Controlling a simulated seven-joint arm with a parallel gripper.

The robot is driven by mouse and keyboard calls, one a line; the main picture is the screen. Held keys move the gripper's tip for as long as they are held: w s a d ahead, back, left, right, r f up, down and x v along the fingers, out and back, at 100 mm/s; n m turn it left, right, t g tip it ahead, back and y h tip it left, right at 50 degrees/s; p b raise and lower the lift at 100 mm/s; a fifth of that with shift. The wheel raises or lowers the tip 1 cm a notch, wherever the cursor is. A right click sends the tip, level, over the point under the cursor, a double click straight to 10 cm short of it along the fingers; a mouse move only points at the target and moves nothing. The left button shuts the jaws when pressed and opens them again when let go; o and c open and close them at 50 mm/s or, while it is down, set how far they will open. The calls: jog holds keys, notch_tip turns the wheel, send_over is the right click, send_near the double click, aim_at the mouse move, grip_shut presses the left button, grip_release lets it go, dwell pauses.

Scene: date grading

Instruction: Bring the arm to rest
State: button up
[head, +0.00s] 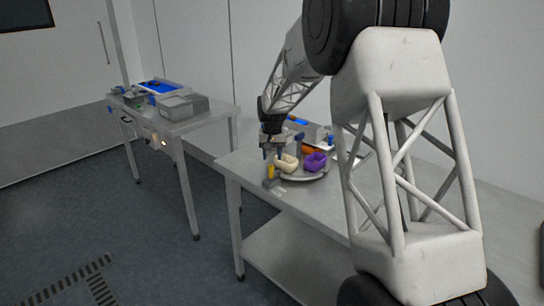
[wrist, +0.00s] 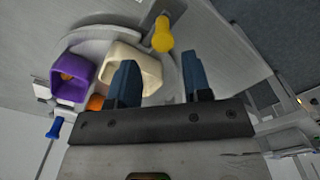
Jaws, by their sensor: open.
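My gripper (head: 281,144) is over the near end of the steel table (head: 245,172), above a round grey tray (head: 303,177). In the wrist view its two blue fingers (wrist: 160,80) stand apart with nothing between them. On the tray are a cream cup (head: 287,163), a purple cup (head: 315,162) and an orange cup (head: 308,150). In the wrist view the left finger overlaps the cream cup (wrist: 128,62); whether it touches cannot be told. The purple cup (wrist: 73,78) has a small brownish-orange thing inside. The orange cup (wrist: 96,103) is mostly hidden.
A yellow-ended upright piece (wrist: 162,36) stands beside the tray, close to my fingers. A small blue-topped item (wrist: 55,128) lies left. A second table holds a grey box (head: 184,107) and a blue-lined tray (head: 164,87). The floor between is clear.

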jog(key=shift+r, duration=0.1)
jog(key=s+d+r, duration=0.3)
jog(key=s+r, duration=0.2)
jog(key=s, duration=0.4)
jog(key=s+d+r+t, duration=0.1)
jog(key=s+d+r, duration=0.3)
jog(key=s, duration=0.5)
jog(key=s+d+r, duration=0.3)
jog(key=s+r, duration=0.3)
jog(key=s, duration=0.3)
jog(key=s+d+f, duration=0.1)
jog(key=s+d, duration=0.1)
jog(key=s, duration=1.3)
jog(key=s+d+f+t, duration=0.1)
jog(key=s+d+f, duration=0.1)
jog(key=s, duration=1.4)
jog(key=shift+d+t, duration=0.3)
jog(key=shift+d, duration=0.05)
